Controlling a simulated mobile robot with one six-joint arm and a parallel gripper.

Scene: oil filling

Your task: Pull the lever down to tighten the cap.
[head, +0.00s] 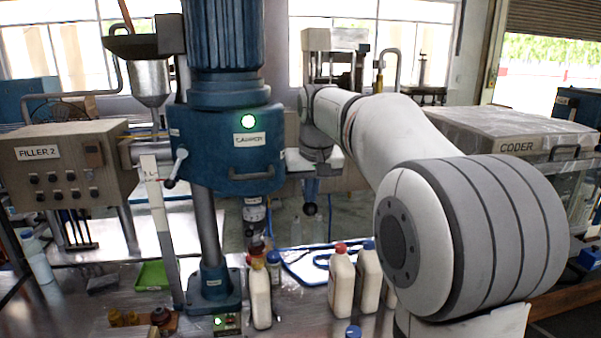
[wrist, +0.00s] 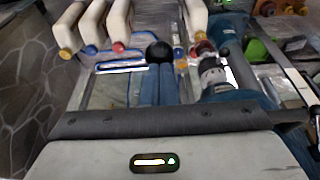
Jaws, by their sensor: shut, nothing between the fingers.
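The blue capper (head: 225,150) stands left of centre in the head view, with a green light lit. Its chuck (head: 255,212) hangs over a cream bottle (head: 260,298); a reddish cap shows close below the chuck, and I cannot tell whether they touch. In the wrist view the chuck (wrist: 212,74) is right of centre. A black ball knob (head: 310,208), seemingly the lever's end, shows below my gripper (head: 310,190). In the wrist view the knob (wrist: 159,52) appears at the tips of my blue fingers (wrist: 157,80). The fingers are shut and empty; I cannot tell whether they touch the knob.
Cream bottles with red (head: 341,280) and blue (head: 368,275) caps stand right of the capper. A filler box (head: 65,170) is at left and a coder (head: 510,135) at right. A green tray (head: 152,275) lies left of the capper's column.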

